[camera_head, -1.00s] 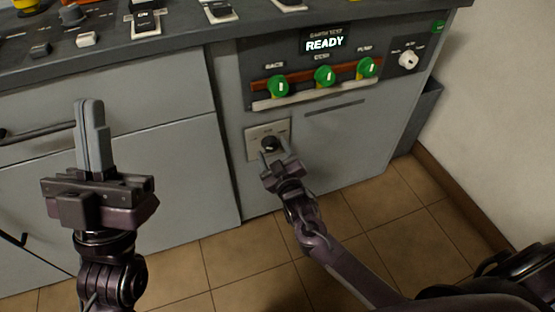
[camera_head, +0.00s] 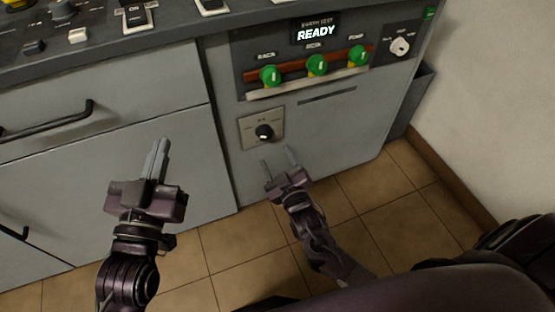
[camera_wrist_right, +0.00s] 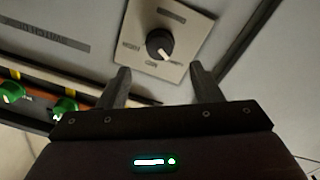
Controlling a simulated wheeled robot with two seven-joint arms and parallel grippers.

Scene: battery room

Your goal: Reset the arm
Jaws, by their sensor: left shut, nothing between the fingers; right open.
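My left gripper (camera_head: 158,160) is shut and empty, pointing up in front of the grey cabinet at the left of the head view. My right gripper (camera_head: 278,160) is open and empty, just below and apart from a black rotary knob (camera_head: 264,132) on a beige plate (camera_head: 275,122). In the right wrist view the knob (camera_wrist_right: 159,45) shows beyond and between the open fingers (camera_wrist_right: 158,85), with nothing held.
The panel above has a display reading READY (camera_head: 316,33), three green knobs (camera_head: 317,65) labelled RACK, DESK and PUMP, and a white knob (camera_head: 400,46). Drawer handles (camera_head: 50,122) stick out at left. A wall stands at right. The tiled floor (camera_head: 390,200) is clear.

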